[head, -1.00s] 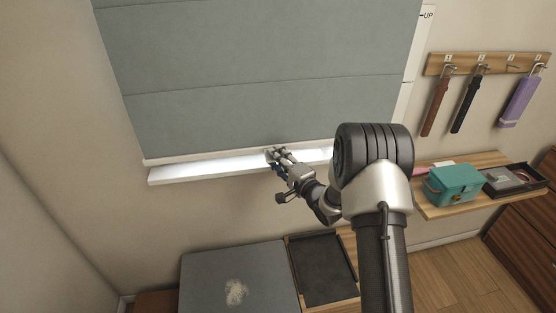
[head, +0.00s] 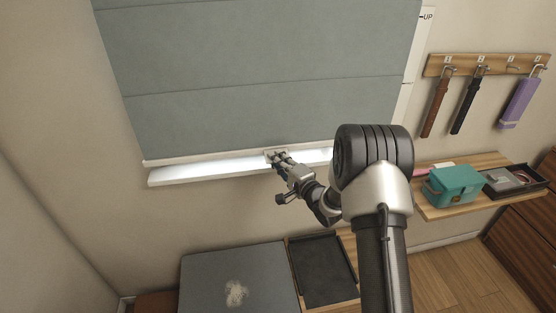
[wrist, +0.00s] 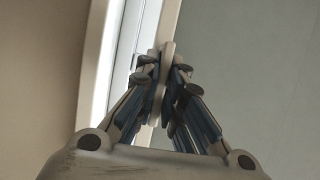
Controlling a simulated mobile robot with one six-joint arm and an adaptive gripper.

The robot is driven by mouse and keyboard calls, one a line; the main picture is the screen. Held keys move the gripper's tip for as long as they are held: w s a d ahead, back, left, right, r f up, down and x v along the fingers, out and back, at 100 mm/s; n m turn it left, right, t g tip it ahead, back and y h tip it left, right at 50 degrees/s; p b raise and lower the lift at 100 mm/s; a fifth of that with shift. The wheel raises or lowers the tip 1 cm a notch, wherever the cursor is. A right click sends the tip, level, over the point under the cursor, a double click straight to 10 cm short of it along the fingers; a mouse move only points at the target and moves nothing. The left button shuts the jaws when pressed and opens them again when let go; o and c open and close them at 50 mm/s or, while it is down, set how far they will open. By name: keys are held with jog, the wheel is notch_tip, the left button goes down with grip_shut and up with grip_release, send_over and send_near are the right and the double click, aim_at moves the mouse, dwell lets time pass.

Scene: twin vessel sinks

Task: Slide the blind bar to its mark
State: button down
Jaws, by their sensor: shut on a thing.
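The blind (head: 260,70) is a grey-green fabric panel across the window, hanging nearly to the sill. Its pale bottom bar (head: 205,157) runs along the lower edge, just above the bright white sill. My gripper (head: 275,156) is at the middle of the bar. In the wrist view the two fingers (wrist: 166,75) are closed on a pale upright piece of the bar (wrist: 167,52). A mark reading "UP" (head: 427,15) is on the wall strip at the upper right of the blind.
The white sill (head: 190,173) juts out below the bar. A rail with hooks (head: 485,62) and hanging straps is at the right. A shelf below it holds a teal box (head: 453,185) and a dark tray (head: 515,180). A grey panel (head: 240,280) and black tray (head: 322,270) lie below the window.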

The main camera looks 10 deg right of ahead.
notch_tip(320, 180, up, 40)
jog(key=p, duration=2.4)
jog(key=shift+f, duration=0.15)
jog(key=c, duration=1.7)
grip_release()
jog(key=shift+f, duration=0.1)
jog(key=v, duration=1.2)
